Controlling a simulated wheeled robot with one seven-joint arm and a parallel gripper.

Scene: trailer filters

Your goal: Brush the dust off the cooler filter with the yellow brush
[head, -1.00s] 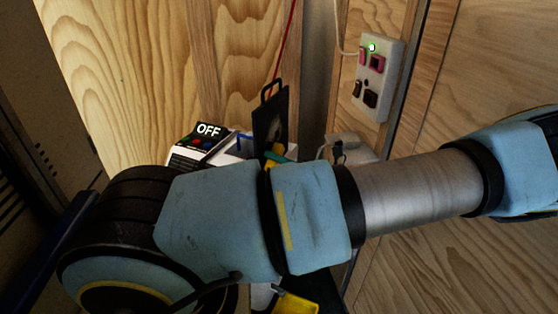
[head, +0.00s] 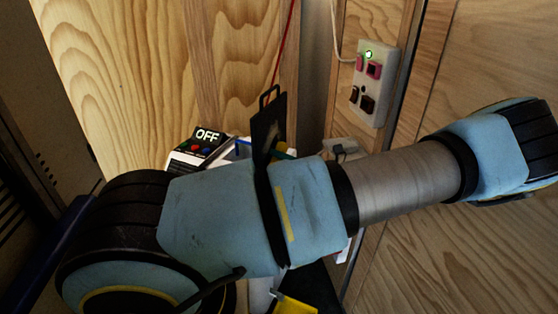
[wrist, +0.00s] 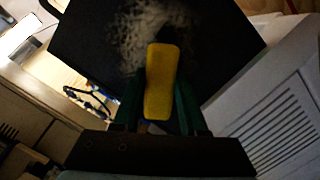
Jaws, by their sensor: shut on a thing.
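The cooler filter is a flat black panel with a loop handle (head: 268,122), upright behind my arm in the head view. In the wrist view its dark face (wrist: 90,40) fills the top, with a pale grey dust patch (wrist: 128,30) near the middle. My gripper (wrist: 160,108) has green fingers shut on the yellow brush (wrist: 160,75). The brush lies in front of the filter face and overlaps the lower edge of the dust patch. I cannot tell whether its tip touches the filter. In the head view my arm hides most of the gripper and brush.
A switch panel (head: 372,82) with a green light is on the wooden wall at right. A grey slatted vent (wrist: 272,120) is close on the right in the wrist view.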

